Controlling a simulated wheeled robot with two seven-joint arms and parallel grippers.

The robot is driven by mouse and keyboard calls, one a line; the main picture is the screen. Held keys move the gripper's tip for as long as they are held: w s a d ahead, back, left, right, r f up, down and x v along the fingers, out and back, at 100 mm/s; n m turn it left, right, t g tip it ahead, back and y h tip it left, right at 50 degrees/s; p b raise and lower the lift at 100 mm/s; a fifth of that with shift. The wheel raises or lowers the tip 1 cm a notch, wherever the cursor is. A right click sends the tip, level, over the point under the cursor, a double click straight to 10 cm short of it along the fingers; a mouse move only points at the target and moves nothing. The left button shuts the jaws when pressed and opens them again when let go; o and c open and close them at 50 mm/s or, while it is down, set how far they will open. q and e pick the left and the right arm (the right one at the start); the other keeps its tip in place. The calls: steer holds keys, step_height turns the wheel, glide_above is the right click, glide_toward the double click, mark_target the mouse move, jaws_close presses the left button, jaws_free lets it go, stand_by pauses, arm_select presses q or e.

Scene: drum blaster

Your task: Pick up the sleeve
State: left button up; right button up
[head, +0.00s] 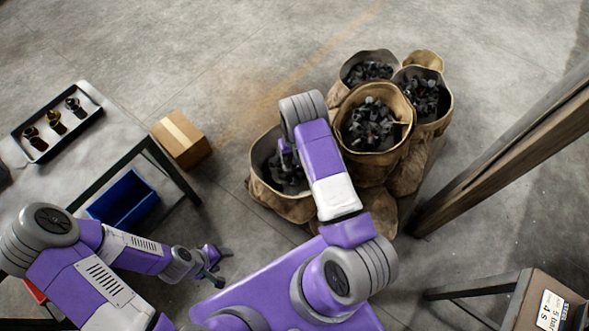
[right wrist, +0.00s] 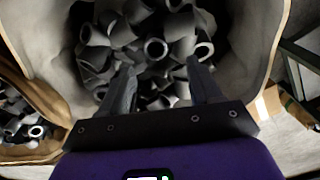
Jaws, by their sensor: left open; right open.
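Dark grey pipe pieces (right wrist: 156,49) lie heaped in an open sack (right wrist: 262,50) in the right wrist view. Several show round open ends. I cannot tell which one is the sleeve. My right gripper (right wrist: 161,78) is open, pointing down into this sack, its two fingers apart just over the pieces. I cannot tell whether it touches any. In the head view the same sack (head: 258,186) is the front left one of the group, partly hidden by my right arm, and the gripper (head: 289,160) shows only partly. My left gripper (head: 220,262) is open and empty, low at the left.
More sacks (head: 405,136) with dark fittings stand close on the right. A cardboard box (head: 181,139) sits on the floor to the left. A table (head: 100,150) bears a black tray (head: 62,147) with three fittings; a blue bin (head: 124,199) is below. A wooden post (head: 500,150) stands right.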

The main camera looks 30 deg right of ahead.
steer(key=f, duration=0.2)
steer(key=f+b, duration=0.1)
steer(key=f, duration=0.1)
steer(key=s+f, duration=0.1)
steer(key=f, duration=0.1)
steer(key=shift+d+f+b, duration=0.1)
steer(key=shift+f+b, duration=0.15)
steer(key=shift+b, duration=0.1)
steer(key=shift+s+r, duration=0.1)
steer(key=shift+c, duration=0.3)
jaws_close()
step_height(320, 180, up, 9)
steer(key=p, duration=0.2)
steer(key=shift+p, duration=0.35)
steer(key=s+a+r, duration=0.3)
steer(key=a+r, duration=0.1)
steer(key=r, duration=0.3)
steer(key=s+a+r+n, duration=0.1)
steer(key=s+a+r, duration=0.2)
steer(key=r, duration=0.4)
steer(key=s+a+r+n, duration=0.1)
steer(key=s+a+r, duration=0.1)
steer(key=a+r, duration=0.3)
step_height(320, 180, up, 2)
steer(key=shift+s+a, duration=0.25)
steer(key=shift+s, duration=0.15)
